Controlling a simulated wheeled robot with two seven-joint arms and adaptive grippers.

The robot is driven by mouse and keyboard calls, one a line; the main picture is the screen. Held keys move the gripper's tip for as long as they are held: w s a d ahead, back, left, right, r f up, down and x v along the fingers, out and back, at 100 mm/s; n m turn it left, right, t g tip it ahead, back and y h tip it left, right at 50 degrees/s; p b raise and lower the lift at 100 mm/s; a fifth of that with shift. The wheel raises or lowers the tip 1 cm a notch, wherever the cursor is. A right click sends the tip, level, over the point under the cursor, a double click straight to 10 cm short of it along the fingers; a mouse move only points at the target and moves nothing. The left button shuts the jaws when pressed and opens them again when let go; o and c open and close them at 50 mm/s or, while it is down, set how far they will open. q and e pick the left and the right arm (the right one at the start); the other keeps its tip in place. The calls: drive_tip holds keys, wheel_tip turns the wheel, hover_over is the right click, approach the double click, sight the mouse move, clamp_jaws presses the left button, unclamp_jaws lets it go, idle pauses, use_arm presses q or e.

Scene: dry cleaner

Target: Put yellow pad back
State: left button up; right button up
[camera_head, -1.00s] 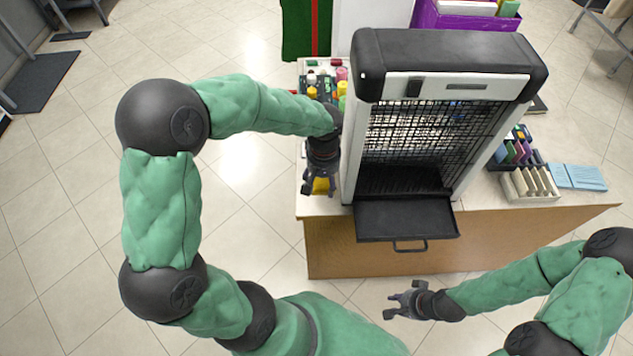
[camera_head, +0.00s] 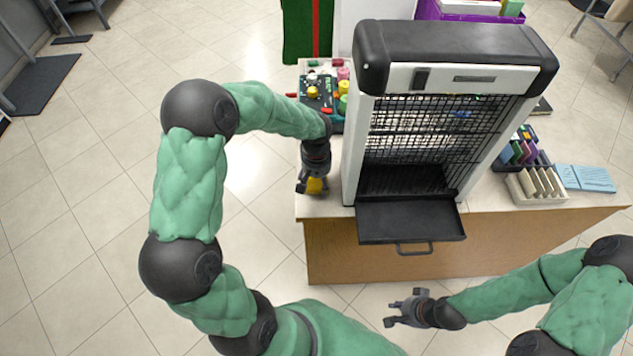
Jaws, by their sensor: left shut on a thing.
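A yellow pad (camera_head: 315,187) shows between the fingers of my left gripper (camera_head: 311,187), low over the front left corner of the counter, left of the black-and-white machine. My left gripper is shut on the pad and partly hides it; I cannot tell whether the pad touches the counter. My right gripper (camera_head: 390,308) is open and empty in front of the counter. A dark organiser with colored pads (camera_head: 520,152) stands on the counter right of the machine. Behind it to the left, a dark tray (camera_head: 322,97) holds several colored bottles or spools.
The machine (camera_head: 452,75) fills the middle of the counter (camera_head: 480,240), with its black front tray (camera_head: 410,220) sticking out. A beige rack (camera_head: 535,187) and light blue cards (camera_head: 585,178) lie at the right. The strip left of the machine is narrow.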

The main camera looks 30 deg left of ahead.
sight(316, 183)
use_arm(q)
drive_tip(key=shift+f, duration=0.1)
drive_tip(key=o, duration=1.1)
drive_tip(key=shift+r, duration=0.3)
wheel_tip(316, 183, up, 12)
drive_tip(key=p, duration=0.3)
drive_tip(key=shift+p, duration=0.3)
drive_tip(key=shift+f, duration=0.15)
